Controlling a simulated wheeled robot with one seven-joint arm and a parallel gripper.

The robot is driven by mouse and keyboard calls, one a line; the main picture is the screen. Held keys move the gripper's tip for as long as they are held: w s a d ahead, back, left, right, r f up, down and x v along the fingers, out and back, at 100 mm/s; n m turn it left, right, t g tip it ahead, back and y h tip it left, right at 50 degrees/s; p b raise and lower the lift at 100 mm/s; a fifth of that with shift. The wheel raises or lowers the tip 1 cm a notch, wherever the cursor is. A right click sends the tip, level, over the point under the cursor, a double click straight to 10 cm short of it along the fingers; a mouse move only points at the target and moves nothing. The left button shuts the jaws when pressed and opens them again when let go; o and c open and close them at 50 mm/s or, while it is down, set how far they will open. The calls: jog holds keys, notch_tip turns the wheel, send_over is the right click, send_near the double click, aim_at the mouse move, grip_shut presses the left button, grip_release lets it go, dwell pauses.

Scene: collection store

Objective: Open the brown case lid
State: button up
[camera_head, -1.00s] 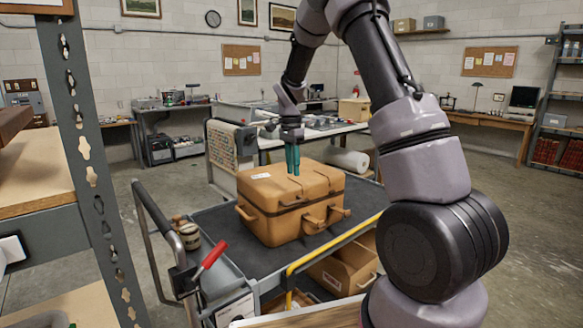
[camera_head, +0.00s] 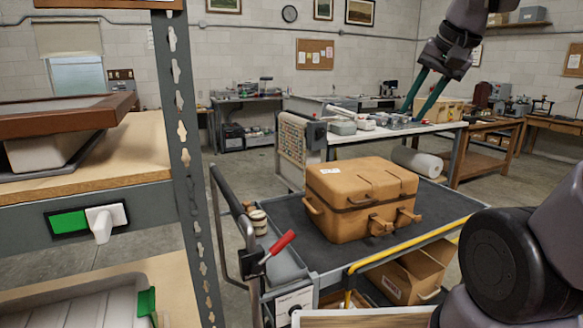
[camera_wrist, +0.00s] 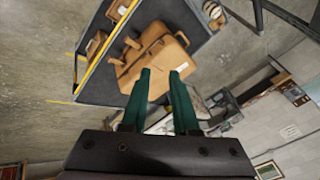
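The brown case (camera_head: 362,199) sits on the dark top of a cart, with its lid shut. Its handle and latches face the front right, and a white label lies on the lid. It also shows in the wrist view (camera_wrist: 152,62), beyond the fingertips. My gripper (camera_head: 424,95) is up and to the right of the case, clear of it. Its two green fingers are spread apart with nothing between them, as the wrist view (camera_wrist: 162,74) also shows.
The cart (camera_head: 290,215) has a grey side tray with a red-handled tool (camera_head: 277,246) and a jar. Below is an open cardboard box (camera_head: 412,274). A shelf post (camera_head: 185,150) stands at the left. A cluttered white table (camera_head: 395,132) and a white roll (camera_head: 417,161) are behind.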

jog(key=s+n, duration=0.1)
jog(key=s, duration=0.2)
jog(key=shift+s+t, duration=0.3)
jog(key=shift+t, duration=0.1)
jog(key=shift+s, duration=0.35)
jog(key=shift+c, duration=1.2)
jog(key=shift+f, duration=0.1)
grip_shut()
jog(key=w+f+m+g, duration=0.1)
jog(key=w+f+m, duration=1.1)
jog(key=f, duration=0.4)
jog(key=w+a+f+m+g+h, duration=0.1)
jog(key=w+f+m+g, duration=0.1)
jog(key=w+f+m, duration=1.1)
jog(key=shift+a+f+m+g, duration=0.15)
jog(key=shift+f+m+g, duration=0.15)
jog(key=shift+f+m, duration=1.1)
